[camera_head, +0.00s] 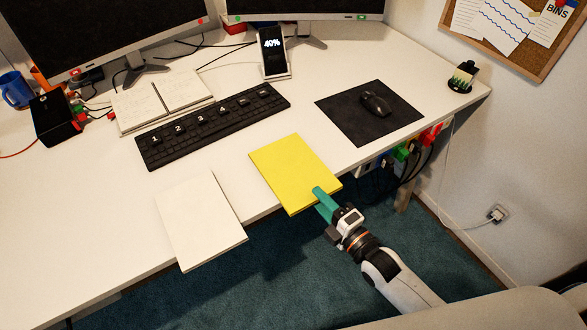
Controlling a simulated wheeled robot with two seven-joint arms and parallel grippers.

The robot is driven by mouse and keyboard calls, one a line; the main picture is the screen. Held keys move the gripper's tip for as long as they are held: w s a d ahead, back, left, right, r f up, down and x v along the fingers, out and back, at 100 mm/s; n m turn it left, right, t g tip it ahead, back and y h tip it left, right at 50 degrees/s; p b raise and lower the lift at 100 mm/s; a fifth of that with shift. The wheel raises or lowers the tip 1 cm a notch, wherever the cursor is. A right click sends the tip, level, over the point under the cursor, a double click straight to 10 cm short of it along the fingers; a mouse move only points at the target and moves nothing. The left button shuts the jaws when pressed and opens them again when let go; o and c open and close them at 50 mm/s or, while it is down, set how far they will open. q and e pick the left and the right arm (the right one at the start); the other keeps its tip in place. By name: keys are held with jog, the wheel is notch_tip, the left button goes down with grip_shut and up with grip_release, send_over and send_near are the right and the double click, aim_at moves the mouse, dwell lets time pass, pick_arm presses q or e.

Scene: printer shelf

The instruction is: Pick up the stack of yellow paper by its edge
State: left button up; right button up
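The stack of yellow paper (288,168) lies on the white desk near its front edge, with its front part overhanging the edge. My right gripper (319,200) comes from the lower right with green fingers at the stack's front edge. One finger overlaps the top of the yellow stack near its front right corner. The other finger shows lower, just in front of the edge, with a gap between the two. Whether either finger touches the paper is not clear. My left gripper is not in view.
A stack of white paper (200,220) also overhangs the front of the desk (90,215), left of the yellow one. A black keyboard (213,125) and a mouse pad (345,118) with a mouse (376,104) lie behind. Cables hang under the desk at right.

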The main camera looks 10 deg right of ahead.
jog(key=shift+x, duration=1.1)
grip_shut()
jog(key=shift+r, duration=0.15)
